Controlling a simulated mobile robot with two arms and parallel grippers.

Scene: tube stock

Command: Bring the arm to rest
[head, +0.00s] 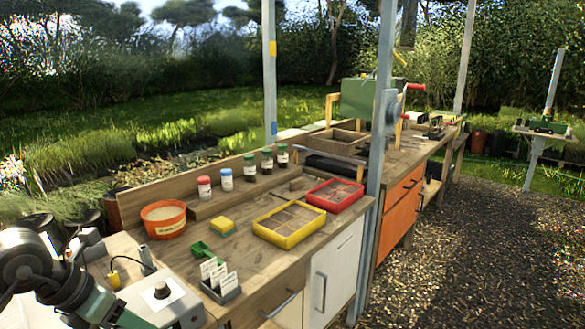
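An arm with black round joints and grey-green links, which looks like my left arm, reaches in at the lower left corner of the head view, beside the near end of the wooden workbench (262,272). I cannot make out its gripper fingers. My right arm and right gripper do not show. No held object is visible.
On the bench are a grey box with a black knob (162,290), an orange tub (163,227), a card holder (222,290), a yellow tray (262,233), a red tray (358,204) and several small jars. A post (381,130) stands at the bench's right. Gravel lies right.

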